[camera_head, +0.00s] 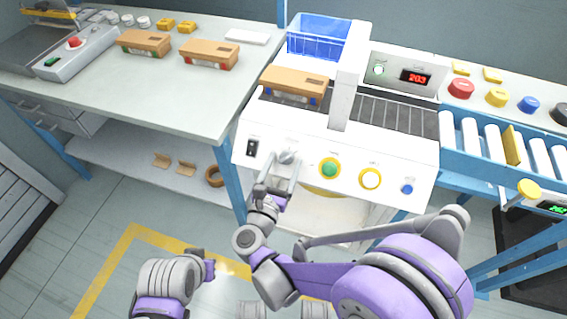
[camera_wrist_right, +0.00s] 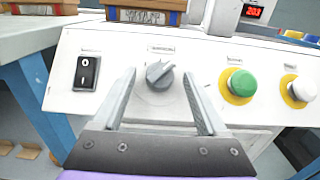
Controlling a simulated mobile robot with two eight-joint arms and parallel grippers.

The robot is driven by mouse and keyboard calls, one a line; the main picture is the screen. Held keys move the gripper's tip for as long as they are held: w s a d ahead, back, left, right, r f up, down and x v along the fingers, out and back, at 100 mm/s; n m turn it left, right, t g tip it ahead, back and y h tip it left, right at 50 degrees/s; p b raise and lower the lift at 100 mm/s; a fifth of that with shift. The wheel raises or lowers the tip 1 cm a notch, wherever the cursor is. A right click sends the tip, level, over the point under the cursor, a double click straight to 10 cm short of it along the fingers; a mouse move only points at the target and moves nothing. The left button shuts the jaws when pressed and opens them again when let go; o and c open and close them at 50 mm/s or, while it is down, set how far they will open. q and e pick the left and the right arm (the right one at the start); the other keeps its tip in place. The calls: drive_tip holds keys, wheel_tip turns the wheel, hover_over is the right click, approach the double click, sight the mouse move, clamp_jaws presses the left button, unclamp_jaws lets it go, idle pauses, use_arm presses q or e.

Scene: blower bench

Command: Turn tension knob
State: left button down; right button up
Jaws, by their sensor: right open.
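The tension knob is a grey dial (camera_wrist_right: 160,74) on the white front panel of the machine, between a black rocker switch (camera_wrist_right: 86,72) and a green button (camera_wrist_right: 241,84). In the head view the knob (camera_head: 287,157) is partly covered by my right gripper (camera_head: 276,172). In the right wrist view my right gripper (camera_wrist_right: 162,100) is open, its two fingers on either side of the knob in the picture. I cannot tell whether they touch it. My left gripper (camera_head: 209,267) is low at the left, away from the machine, and its jaws are not clear.
A boxed package (camera_head: 293,82) lies on the machine's belt, with a blue bin (camera_head: 318,37) behind it. A white-and-yellow button (camera_head: 370,179) and a blue button (camera_head: 407,188) sit right on the panel. A roller conveyor (camera_head: 482,140) is at the right, a workbench (camera_head: 120,85) at the left.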

drive_tip(key=shift+w, duration=0.1)
clamp_jaws()
idle(0.4)
